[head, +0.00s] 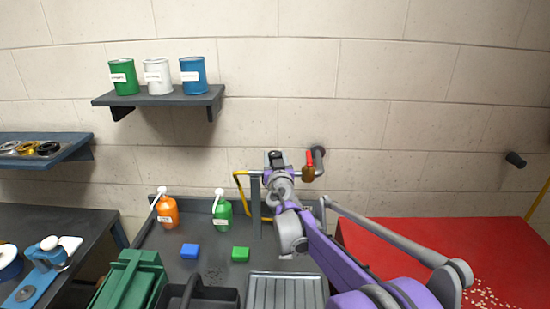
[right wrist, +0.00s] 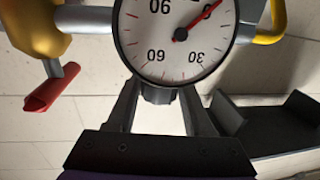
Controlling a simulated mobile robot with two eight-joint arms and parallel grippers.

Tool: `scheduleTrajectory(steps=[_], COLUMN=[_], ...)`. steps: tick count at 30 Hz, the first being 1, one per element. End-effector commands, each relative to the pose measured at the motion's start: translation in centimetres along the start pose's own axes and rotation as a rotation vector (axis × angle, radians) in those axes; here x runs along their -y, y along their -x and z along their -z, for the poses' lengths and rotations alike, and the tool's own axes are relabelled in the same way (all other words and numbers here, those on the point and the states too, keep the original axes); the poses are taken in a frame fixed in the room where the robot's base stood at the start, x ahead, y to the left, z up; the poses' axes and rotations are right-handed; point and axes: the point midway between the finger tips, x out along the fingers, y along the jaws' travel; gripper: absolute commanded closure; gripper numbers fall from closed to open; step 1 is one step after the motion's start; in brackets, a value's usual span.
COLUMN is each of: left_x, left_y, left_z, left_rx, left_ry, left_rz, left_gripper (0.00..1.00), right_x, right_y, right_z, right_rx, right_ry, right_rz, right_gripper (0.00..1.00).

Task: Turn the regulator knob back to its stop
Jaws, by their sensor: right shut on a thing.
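The regulator's round white gauge (right wrist: 175,35) shows in the right wrist view, cut by the top edge, with a red needle pointing to the upper right. The dark regulator knob (right wrist: 158,96) sits just below the gauge there, between the two fingers of my right gripper (right wrist: 160,100). The fingers are shut on the knob, one on each side. In the head view my right gripper (head: 276,164) is at the pipe on the wall, and my wrist hides most of the regulator. My left gripper is not in view.
A brass valve with a red handle (head: 309,158) is close to the right of my gripper. A yellow hose (head: 240,182) hangs at the left. Below stand an orange bottle (head: 167,210), a green bottle (head: 222,210) and a ribbed tray (head: 286,290). A red surface (head: 420,235) lies right.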

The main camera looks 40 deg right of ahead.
Motion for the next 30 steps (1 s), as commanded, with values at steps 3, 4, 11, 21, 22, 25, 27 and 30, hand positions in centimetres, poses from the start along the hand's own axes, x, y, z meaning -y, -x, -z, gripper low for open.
scheduleTrajectory(steps=[3, 4, 11, 21, 22, 25, 27, 30], left_x=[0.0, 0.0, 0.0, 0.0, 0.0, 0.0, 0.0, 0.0], left_y=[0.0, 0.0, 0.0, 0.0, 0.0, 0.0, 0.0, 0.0], left_z=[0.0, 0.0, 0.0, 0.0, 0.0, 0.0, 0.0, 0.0], left_rx=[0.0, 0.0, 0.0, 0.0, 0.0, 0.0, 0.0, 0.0], left_ry=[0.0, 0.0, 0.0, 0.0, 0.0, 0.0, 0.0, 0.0], left_rz=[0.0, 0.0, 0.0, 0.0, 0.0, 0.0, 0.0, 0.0], left_gripper=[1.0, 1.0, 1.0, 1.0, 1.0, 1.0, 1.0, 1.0], right_x=[0.0, 0.0, 0.0, 0.0, 0.0, 0.0, 0.1, 0.1], right_y=[-0.1, -0.1, 0.0, 1.4, 1.9, 3.7, 5.2, 7.1], right_z=[0.1, 0.1, 0.1, 0.1, 0.1, 0.1, 0.1, 0.1], right_rx=[-0.001, -0.001, -0.001, -0.001, -0.001, -0.001, -0.001, -0.001], right_ry=[-0.001, -0.001, -0.001, -0.001, -0.001, -0.001, -0.001, -0.001], right_rz=[-0.002, -0.002, -0.001, -0.001, -0.001, 0.0, 0.0, 0.0], right_gripper=[0.45, 0.39, 0.18, 0.18, 0.18, 0.18, 0.18, 0.18])
